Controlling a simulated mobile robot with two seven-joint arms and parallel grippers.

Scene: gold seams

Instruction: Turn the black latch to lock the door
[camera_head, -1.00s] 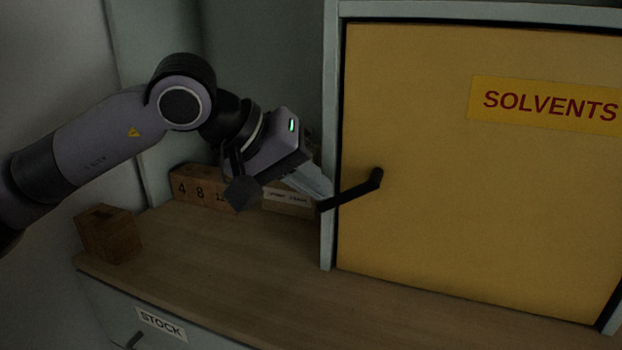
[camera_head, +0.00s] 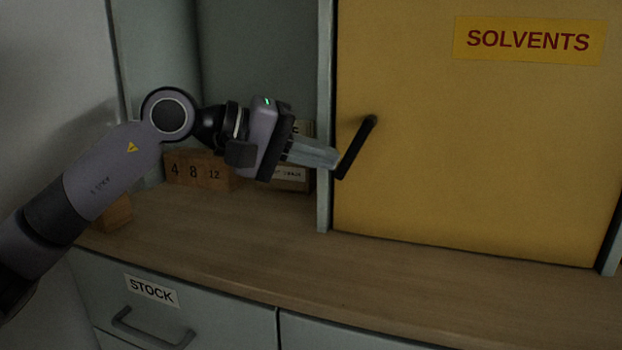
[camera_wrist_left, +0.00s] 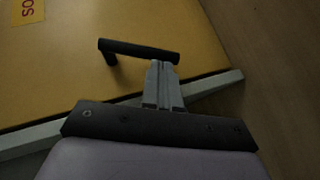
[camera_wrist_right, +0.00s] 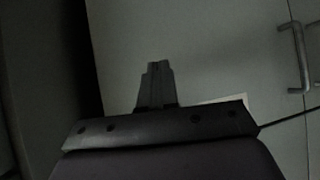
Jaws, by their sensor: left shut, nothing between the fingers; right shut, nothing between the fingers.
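The black latch (camera_head: 356,148) is a bar on the left side of the yellow door (camera_head: 470,150) marked SOLVENTS. It slants from its pivot at upper right down to the left, its lower end near the door's left edge. My left gripper (camera_head: 336,158) is shut and empty, its fingertips at the latch's lower end. In the left wrist view the fingertips (camera_wrist_left: 159,64) are against or right beside the free end of the latch (camera_wrist_left: 140,50); I cannot tell if they touch. The door looks closed. My right gripper (camera_wrist_right: 156,66) is shut and empty, away from the latch.
Wooden blocks with numbers (camera_head: 200,170) and a small labelled box (camera_head: 292,178) stand on the wooden counter (camera_head: 240,225) behind my left gripper. A grey drawer marked STOCK (camera_head: 210,310) is below. A cabinet handle (camera_wrist_right: 300,58) shows in the right wrist view.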

